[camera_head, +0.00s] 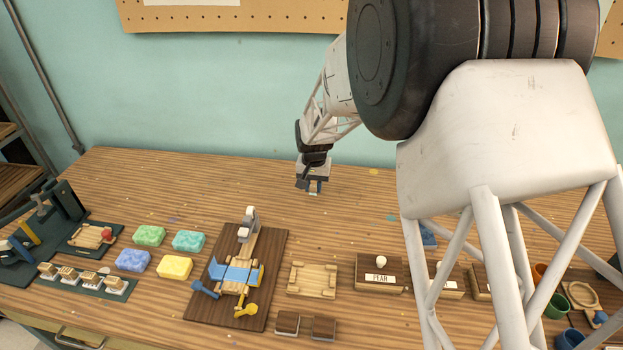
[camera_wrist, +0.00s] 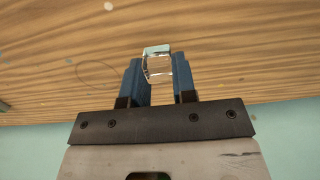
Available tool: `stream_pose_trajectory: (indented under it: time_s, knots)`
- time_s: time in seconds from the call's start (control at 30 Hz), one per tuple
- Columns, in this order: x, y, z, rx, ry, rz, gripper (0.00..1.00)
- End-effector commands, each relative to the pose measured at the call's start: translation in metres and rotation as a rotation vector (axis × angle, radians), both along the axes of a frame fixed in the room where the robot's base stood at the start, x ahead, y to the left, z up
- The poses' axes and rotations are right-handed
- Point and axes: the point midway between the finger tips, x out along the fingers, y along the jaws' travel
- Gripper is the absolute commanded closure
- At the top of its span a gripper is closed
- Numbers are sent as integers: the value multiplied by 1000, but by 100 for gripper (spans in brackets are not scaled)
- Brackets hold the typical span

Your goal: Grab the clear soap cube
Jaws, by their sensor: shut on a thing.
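My gripper (camera_head: 314,186) is near the back of the wooden table, toward the wall, pointing down. In the wrist view my gripper (camera_wrist: 160,75) has its two blue fingers on either side of the clear soap cube (camera_wrist: 158,66). The cube is see-through with bright edges and sits between the fingertips, gripped by them. In the head view the cube is too small to make out clearly at the fingertips. I cannot tell whether it touches the table or is lifted.
Green, teal, blue and yellow sponges (camera_head: 174,267) lie at the left. A dark board with a wooden press (camera_head: 240,275) stands front centre. A wooden frame (camera_head: 312,280) and a box labelled PEAR (camera_head: 380,274) lie right of it. The table around my gripper is mostly clear.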

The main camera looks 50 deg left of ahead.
Motion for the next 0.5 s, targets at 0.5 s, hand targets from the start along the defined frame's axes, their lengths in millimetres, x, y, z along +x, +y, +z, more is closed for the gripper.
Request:
stream_pose_trajectory:
  time_s: [0.5]
  knots:
    - [-34, -65, 8, 0, 0, 0, 96]
